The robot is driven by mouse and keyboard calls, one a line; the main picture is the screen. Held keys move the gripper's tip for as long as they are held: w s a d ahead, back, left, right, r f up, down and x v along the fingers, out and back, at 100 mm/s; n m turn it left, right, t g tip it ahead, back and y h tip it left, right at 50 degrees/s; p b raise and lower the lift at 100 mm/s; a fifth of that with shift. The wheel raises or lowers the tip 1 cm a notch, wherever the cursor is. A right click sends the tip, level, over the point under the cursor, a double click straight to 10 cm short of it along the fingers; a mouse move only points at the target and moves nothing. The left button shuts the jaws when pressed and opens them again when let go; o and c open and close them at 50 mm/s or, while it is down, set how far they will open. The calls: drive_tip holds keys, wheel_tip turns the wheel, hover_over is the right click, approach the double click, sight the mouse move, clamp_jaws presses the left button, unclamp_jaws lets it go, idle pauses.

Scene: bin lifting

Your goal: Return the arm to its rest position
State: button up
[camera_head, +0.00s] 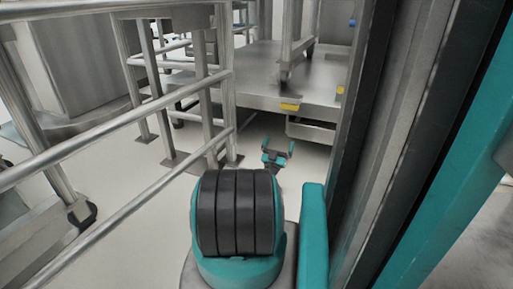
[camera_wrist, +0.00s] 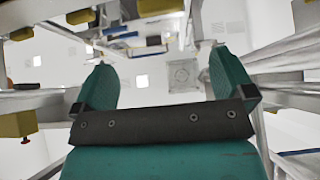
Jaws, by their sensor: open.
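My gripper (camera_head: 278,150) shows small in the head view, beyond the black ribbed part of my arm, over the pale floor. Its two dark jaws stand apart with nothing between them. In the wrist view my gripper (camera_wrist: 160,78) has its two teal fingers spread wide on either side of a dark crossbar. The space between the fingers is empty, and the ceiling with bright square lights shows behind it, so the wrist camera looks upward.
A metal railing (camera_head: 130,60) runs along the left, close to my arm. A steel platform (camera_head: 255,75) with yellow-marked edges stands ahead. A wheeled steel frame (camera_head: 286,62) is on it. Pale floor (camera_head: 140,180) is clear between the railing and my arm.

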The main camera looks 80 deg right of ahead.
drive_tip(key=shift+v, duration=0.9)
drive_tip(key=shift+r, duration=0.1)
